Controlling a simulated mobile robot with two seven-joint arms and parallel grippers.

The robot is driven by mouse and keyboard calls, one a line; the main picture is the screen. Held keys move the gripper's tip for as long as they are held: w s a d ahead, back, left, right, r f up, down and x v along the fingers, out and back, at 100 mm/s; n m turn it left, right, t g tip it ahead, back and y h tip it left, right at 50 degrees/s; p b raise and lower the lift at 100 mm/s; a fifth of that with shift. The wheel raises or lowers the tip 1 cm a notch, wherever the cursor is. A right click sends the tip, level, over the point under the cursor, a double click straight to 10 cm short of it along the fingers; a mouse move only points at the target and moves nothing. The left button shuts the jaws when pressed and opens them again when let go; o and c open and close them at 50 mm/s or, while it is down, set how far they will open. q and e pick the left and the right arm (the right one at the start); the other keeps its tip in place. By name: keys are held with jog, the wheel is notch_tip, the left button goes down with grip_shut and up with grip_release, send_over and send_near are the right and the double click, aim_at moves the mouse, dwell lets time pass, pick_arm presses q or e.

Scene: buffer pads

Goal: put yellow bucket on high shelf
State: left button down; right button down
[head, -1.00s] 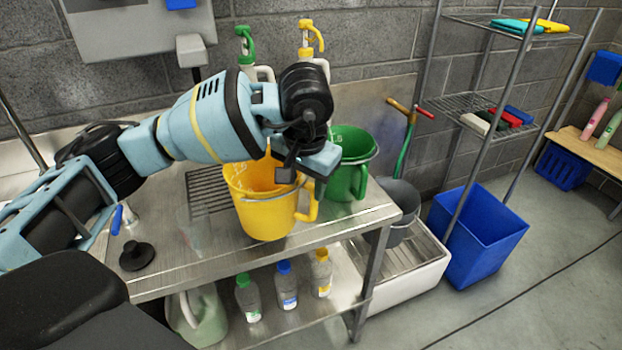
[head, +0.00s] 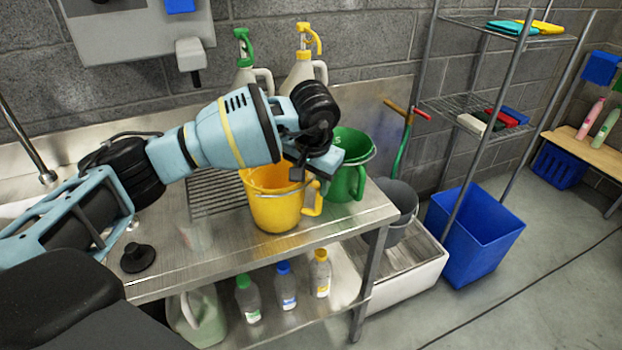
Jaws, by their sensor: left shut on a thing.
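The yellow bucket (head: 275,212) is upright over the steel table, near its front edge; I cannot tell whether its base touches the table. My left gripper (head: 311,183) is shut on the yellow bucket at its right side, by the rim and handle. The gripper and wrist hide part of the bucket's opening. The high shelf (head: 465,20) is the top level of the wire rack at the upper right. My right gripper is not in view.
A green bucket (head: 345,180) stands right behind the yellow one. Two spray bottles (head: 303,68) stand at the wall. Teal and yellow cloths (head: 513,27) lie on the top shelf, with bare wire to their left. A blue bin (head: 475,240) stands below the rack.

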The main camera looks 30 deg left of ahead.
pick_arm(q)
jog(key=shift+f, duration=0.25)
jog(key=c, duration=0.7)
grip_release()
jog(key=v, duration=1.2)
jog(key=shift+r, duration=0.2)
jog(key=shift+d, duration=0.1)
